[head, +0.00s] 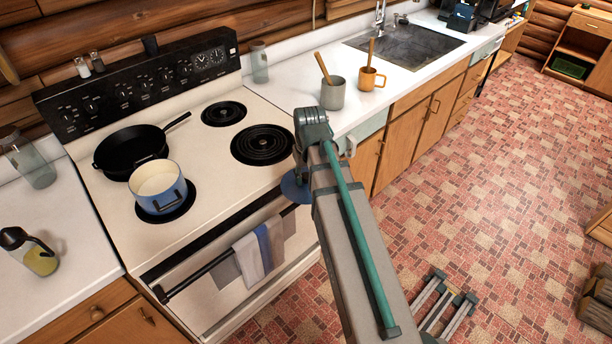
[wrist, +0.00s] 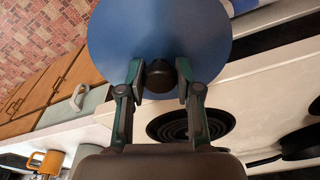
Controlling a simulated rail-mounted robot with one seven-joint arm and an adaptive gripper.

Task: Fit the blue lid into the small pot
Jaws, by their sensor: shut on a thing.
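The small pot (head: 158,188) is blue outside and cream inside. It stands upright and uncovered on the front left burner of the stove in the head view. The blue lid (wrist: 160,40) is a flat disc with a black knob (wrist: 160,77). My gripper (wrist: 160,80) is shut on that knob in the wrist view. In the head view only part of the lid (head: 294,187) shows beside my arm, near the stove's front right edge, to the right of the pot and apart from it. My arm hides the gripper in the head view.
A black frying pan (head: 130,150) sits just behind the pot. The right burners (head: 262,145) are bare. A grey mug (head: 333,94) and an orange mug (head: 371,79) stand on the right counter. Towels (head: 252,250) hang on the oven handle. A bottle (head: 30,250) stands at left.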

